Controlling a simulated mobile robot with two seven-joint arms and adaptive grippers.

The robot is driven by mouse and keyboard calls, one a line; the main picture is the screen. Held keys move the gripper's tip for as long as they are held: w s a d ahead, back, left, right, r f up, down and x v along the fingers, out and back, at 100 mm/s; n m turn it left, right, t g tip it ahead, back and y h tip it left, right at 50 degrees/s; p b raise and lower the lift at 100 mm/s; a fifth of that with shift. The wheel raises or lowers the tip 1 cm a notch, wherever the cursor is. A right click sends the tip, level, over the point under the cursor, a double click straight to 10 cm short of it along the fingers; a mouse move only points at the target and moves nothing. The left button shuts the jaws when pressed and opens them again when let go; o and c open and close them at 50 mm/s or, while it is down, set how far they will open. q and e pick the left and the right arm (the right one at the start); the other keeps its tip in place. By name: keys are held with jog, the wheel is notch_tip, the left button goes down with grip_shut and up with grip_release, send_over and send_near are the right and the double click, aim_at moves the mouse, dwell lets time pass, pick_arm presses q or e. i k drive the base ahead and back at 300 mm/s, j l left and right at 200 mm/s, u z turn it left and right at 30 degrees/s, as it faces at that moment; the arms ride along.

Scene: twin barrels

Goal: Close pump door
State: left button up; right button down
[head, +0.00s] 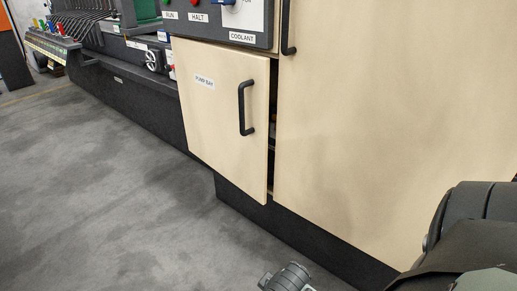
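The pump door (215,110) is a pale wood panel with a small label reading something like "PUMP BAY". It stands slightly ajar, with a dark narrow gap along its right edge. A black vertical bar handle (242,107) sits near that edge. Nothing of mine touches the door or the handle. A dark arm link of mine shows at the lower right, and a small grey part of mine shows at the bottom edge. No gripper fingers can be made out in the head view.
A control panel (265,38) with RUN, HALT and COOLANT labels is above the door. A large pale cabinet panel (400,100) stands to the right, over a dark plinth (300,240). A machine bench (120,95) runs off left. The grey floor (90,200) in front is clear.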

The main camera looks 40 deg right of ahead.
aim_at(224, 92)
jog(key=i+z, duration=0.1)
jog(key=z, duration=0.4)
jog(key=i+j+z, duration=0.1)
jog(key=z, duration=0.35)
jog(key=i+j+z, duration=0.1)
jog(key=z, duration=0.4)
jog(key=i+j+z, duration=0.2)
jog(key=j, duration=0.15)
jog(key=j+z, duration=0.2)
jog(key=j, duration=0.15)
jog(key=j+z, duration=0.25)
jog(key=i+j, duration=0.05)
jog(key=j, duration=0.05)
